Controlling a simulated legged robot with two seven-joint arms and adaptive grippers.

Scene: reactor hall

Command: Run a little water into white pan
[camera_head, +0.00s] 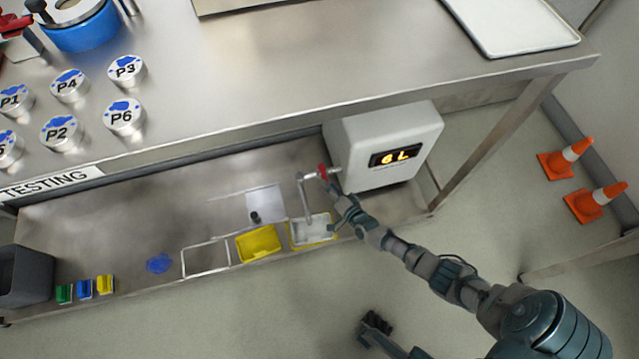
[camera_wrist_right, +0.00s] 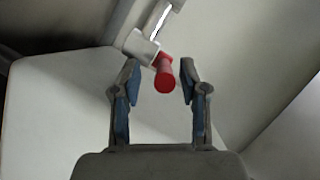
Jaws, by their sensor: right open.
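The white pan (camera_head: 312,232) sits on the lower shelf below the spout of a tap (camera_head: 306,198). The tap comes out of a white tank (camera_head: 375,135) whose display reads 6 L. Its red handle (camera_head: 322,172) also shows in the right wrist view (camera_wrist_right: 164,76). My right gripper (camera_head: 340,197) is open, and its fingers stand on either side of the red handle in the wrist view (camera_wrist_right: 160,88), with gaps visible. I see no water stream. A dark end at the bottom, probably my left gripper (camera_head: 375,323), is too unclear to read.
A yellow tray (camera_head: 258,243) and an empty outlined frame (camera_head: 206,259) lie left of the pan. The tabletop (camera_head: 300,60) overhangs the shelf. A table leg (camera_head: 490,140) stands right of the tank. Orange cones (camera_head: 566,158) stand on the floor.

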